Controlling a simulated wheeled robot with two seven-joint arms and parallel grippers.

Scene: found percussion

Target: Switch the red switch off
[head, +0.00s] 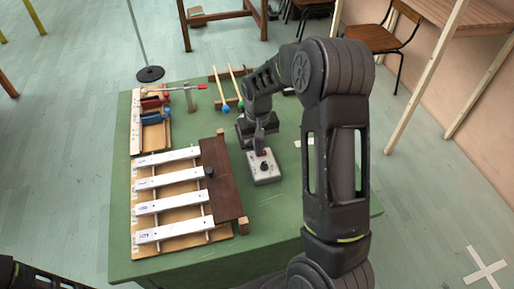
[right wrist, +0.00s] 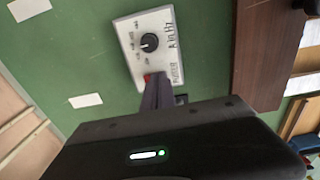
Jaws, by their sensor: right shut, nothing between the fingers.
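The red switch (right wrist: 148,77) sits on a small light grey box with a black dial (right wrist: 151,43) and printed lettering, which lies on the green table. In the head view the grey box (head: 264,169) is near the table's middle, with the red switch (head: 262,153) at its far edge. My right gripper (head: 260,146) points down at that edge, shut and empty. In the right wrist view its closed fingertips (right wrist: 157,88) are right at the red switch and partly hide it; I cannot tell if they touch. The switch's position is unclear. Only a dark piece of my left arm shows at lower left.
A row of metal bars (head: 172,205) on a wooden frame, with a dark brown board (head: 222,180), lies left of the box. Mallets (head: 238,90) and a rack with red and blue parts (head: 153,118) are farther back. Green table (head: 285,215) is bare in front.

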